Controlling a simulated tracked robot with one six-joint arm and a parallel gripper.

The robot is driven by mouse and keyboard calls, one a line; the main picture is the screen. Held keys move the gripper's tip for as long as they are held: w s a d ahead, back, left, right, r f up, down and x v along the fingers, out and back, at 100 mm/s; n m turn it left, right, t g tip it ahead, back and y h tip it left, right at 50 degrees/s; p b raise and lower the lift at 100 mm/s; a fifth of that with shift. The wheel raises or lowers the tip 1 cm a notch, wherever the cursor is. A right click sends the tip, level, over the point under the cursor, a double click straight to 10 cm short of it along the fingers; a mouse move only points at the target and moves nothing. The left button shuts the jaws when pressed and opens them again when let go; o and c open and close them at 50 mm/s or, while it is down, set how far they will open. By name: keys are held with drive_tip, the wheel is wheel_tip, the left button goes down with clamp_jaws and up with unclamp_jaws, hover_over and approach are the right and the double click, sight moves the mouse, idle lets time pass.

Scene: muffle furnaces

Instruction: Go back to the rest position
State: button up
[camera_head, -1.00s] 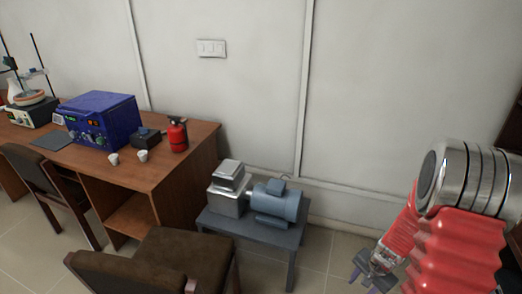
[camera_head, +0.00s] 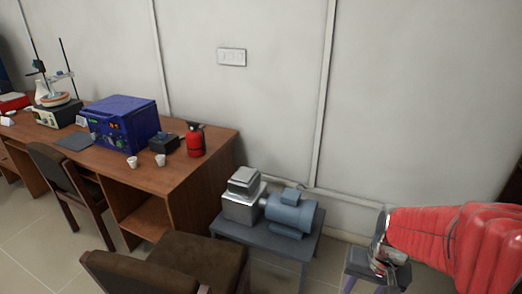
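My gripper (camera_head: 366,284) is at the lower right of the head camera view, pointing down from my red-sleeved arm. Its two purple fingers stand apart with a gap between them. Nothing shows between the fingers, but their tips run to the bottom edge of the picture. The gripper is to the right of the small grey table and looks apart from it.
A grey motor unit (camera_head: 290,212) with a metal block stands on the small table (camera_head: 262,240). A wooden desk (camera_head: 192,176) holds a blue furnace (camera_head: 122,122), a red extinguisher (camera_head: 196,141) and two white crucibles. A brown chair (camera_head: 200,262) stands in front.

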drive_tip(key=s+a+r+n+t, duration=0.2)
drive_tip(key=s+a+r, duration=0.1)
drive_tip(key=r, duration=0.4)
drive_tip(key=s+a+r+n+t, duration=0.2)
drive_tip(key=a+r, duration=0.3)
drive_tip(key=r, duration=0.3)
drive_tip(key=shift+s+r+t+h, duration=0.3)
drive_tip(key=shift+s+t+h, duration=0.1)
drive_tip(key=shift+s+t, duration=0.1)
drive_tip(key=shift+a, duration=0.1)
drive_tip(key=shift+c, duration=0.3)
drive_tip(key=shift+c, duration=1.2)
